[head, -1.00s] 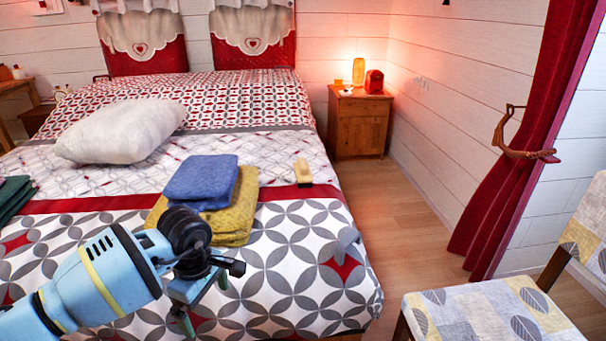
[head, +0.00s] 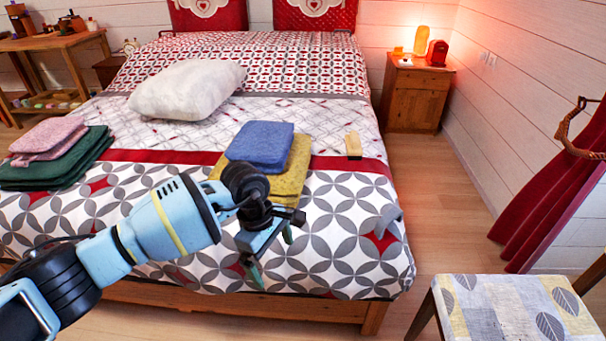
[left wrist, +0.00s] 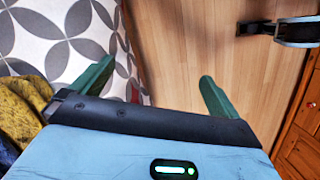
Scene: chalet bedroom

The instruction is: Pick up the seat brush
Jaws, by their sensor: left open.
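A small tan, block-like item (head: 353,145), which looks like the brush, lies on the bed near the red stripe, right of the folded towels. My left gripper (head: 272,254) is open and empty over the front of the bed, nearer to me than the brush and to its left. In the left wrist view, its two green fingers (left wrist: 153,86) are spread apart with nothing between them. The brush cannot be made out in that view. My right gripper does not show.
A blue towel (head: 261,146) and yellow towel (head: 294,176) are stacked left of the brush. A white pillow (head: 187,90) and pink and green towels (head: 62,160) lie farther left. A chair (head: 510,308) stands at lower right.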

